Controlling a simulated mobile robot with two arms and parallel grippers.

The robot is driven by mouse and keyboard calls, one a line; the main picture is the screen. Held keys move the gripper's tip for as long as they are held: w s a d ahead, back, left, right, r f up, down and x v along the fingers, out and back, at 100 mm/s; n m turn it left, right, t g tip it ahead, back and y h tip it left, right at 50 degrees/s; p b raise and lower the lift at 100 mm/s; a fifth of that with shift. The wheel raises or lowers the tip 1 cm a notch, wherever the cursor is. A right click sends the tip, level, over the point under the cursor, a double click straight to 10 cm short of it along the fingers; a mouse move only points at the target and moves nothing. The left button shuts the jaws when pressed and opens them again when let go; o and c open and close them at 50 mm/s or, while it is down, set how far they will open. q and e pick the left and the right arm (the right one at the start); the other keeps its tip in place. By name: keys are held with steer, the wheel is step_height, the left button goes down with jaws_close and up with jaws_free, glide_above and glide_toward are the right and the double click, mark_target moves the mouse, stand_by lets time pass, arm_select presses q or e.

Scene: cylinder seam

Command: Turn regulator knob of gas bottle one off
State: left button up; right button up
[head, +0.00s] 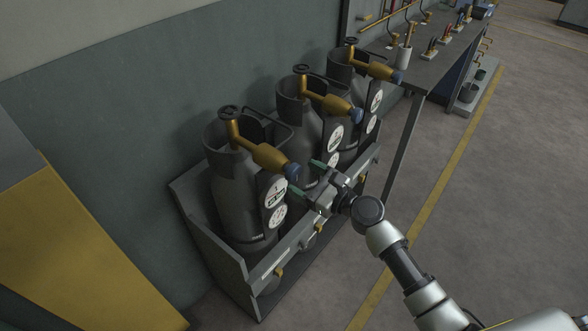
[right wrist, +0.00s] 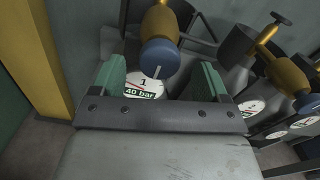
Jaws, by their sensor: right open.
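Gas bottle one (head: 238,190) is the dark grey bottle at the near left end of the rack. Its label, with a 1 and "40 bar", shows in the right wrist view (right wrist: 144,85). A brass regulator (head: 258,154) slants from its valve and ends in a blue regulator knob (head: 291,170). In the right wrist view the blue knob (right wrist: 160,57) has a pale pointer line and sits between and beyond the green fingers. My right gripper (head: 307,177) is open, its fingers just in front of the knob; contact cannot be told. My left gripper is out of view.
Two more bottles with brass regulators stand behind, the middle one (head: 302,125) close to my right gripper. A grey rack (head: 222,258) holds them against the wall. A workbench (head: 424,60) stands beyond. The floor at right is clear.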

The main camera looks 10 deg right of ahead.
mark_target(297, 174)
steer(key=shift+x, duration=1.8)
steer(key=c, duration=0.9)
